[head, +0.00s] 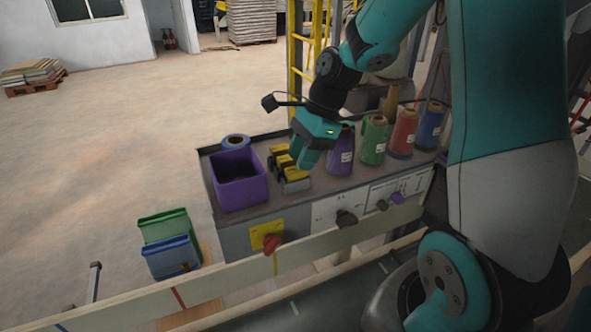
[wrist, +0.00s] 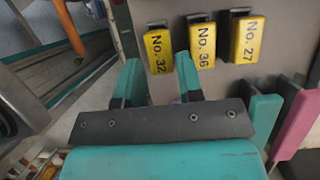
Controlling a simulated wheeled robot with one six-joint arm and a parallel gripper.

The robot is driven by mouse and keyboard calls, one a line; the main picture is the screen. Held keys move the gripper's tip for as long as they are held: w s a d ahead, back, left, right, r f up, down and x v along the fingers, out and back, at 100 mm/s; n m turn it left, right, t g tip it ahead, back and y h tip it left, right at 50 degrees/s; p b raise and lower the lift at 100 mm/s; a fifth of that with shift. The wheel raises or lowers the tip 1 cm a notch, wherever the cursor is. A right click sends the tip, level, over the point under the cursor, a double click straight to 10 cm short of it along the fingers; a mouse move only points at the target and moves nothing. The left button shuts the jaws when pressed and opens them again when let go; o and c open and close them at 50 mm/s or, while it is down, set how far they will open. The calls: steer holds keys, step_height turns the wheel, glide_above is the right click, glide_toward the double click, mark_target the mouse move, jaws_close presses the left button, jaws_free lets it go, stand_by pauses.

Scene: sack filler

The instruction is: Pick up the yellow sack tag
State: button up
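Three yellow sack tags with dark clips sit in a row on the grey bench in the wrist view: No. 32 (wrist: 158,52), No. 36 (wrist: 201,46) and No. 27 (wrist: 247,41). In the head view the yellow tags (head: 293,173) are small, their numbers unreadable, and partly behind my gripper (head: 303,168). My gripper is above the bench, close to the tags. In the wrist view my gripper (wrist: 158,62) has its two teal fingers apart, with nothing seen held between them. Tag No. 32 shows in line with the gap between the fingertips; the exact distance is unclear.
A purple bin (head: 239,200) stands left of the tags, with a blue roll (head: 236,141) behind it. Purple (head: 340,155), green (head: 373,140), red (head: 404,133) and blue (head: 430,125) spools stand to the right. A long rail (head: 330,245) runs in front of the bench.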

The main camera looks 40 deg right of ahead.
steer(key=shift+x, duration=1.4)
steer(key=c, duration=0.5)
steer(key=shift+r, duration=0.1)
steer(key=shift+c, duration=0.2)
